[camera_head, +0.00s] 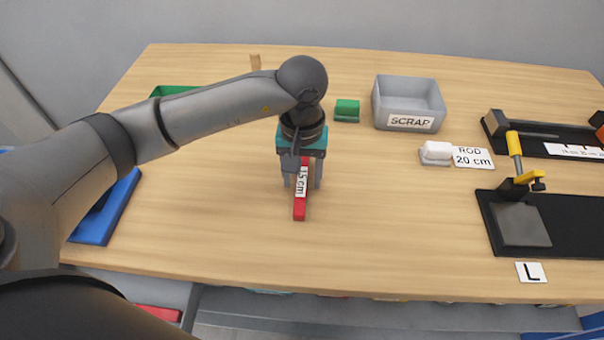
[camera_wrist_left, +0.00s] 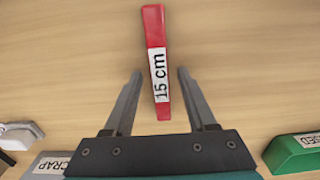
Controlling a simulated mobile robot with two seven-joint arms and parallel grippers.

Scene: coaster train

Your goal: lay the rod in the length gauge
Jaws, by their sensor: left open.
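A red rod (camera_head: 299,209) with a white "15 cm" label lies on the table near the middle, pointing toward the front edge. It also shows in the left wrist view (camera_wrist_left: 154,27), between the finger lines. My left gripper (camera_head: 302,184) is above the rod, open, with one finger on each side and gaps to both. The left wrist view shows the open fingers (camera_wrist_left: 160,73) apart from the rod. A black fixture with a white length scale (camera_head: 573,151), seemingly the length gauge, stands at the right edge, partly cut off. My right gripper is not in view.
A grey SCRAP bin (camera_head: 409,104) and a green block (camera_head: 347,110) stand behind. A "ROD 20 cm" card (camera_head: 473,158) lies by a white block (camera_head: 437,151). A black fixture with a yellow-handled clamp (camera_head: 515,150) stands at right. The table's front middle is clear.

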